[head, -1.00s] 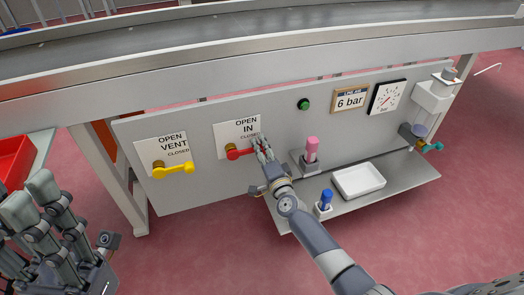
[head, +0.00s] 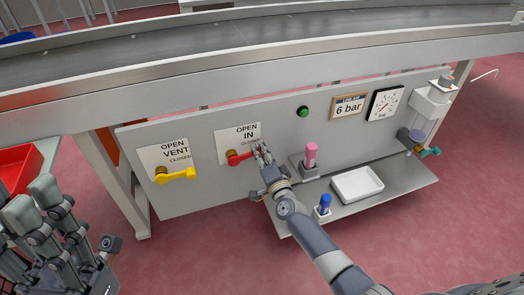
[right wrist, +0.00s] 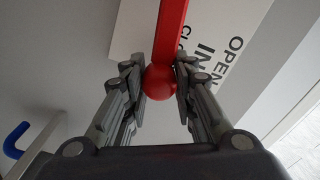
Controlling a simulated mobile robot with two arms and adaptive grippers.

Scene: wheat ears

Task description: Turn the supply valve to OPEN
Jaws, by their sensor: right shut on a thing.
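The supply valve, marked IN, has a red lever handle (head: 239,158) on the grey panel. It points right, towards the CLOSED side of its white label (head: 233,137). My right gripper (head: 262,152) is at the handle's outer end. In the right wrist view, both fingers (right wrist: 160,83) are shut on the red round knob (right wrist: 161,82) at the lever's end, one on each side. The red lever (right wrist: 171,30) runs away from it towards the top. My left gripper (head: 36,200) is at the lower left, empty, its fingers apart, away from the panel.
The yellow VENT handle (head: 176,175) is left of the red one, also pointing right. A shelf (head: 415,182) below the panel holds a white tray (head: 357,184), a pink-handled item (head: 311,155) and a blue-handled one (head: 325,204). A gauge (head: 385,103) is at upper right.

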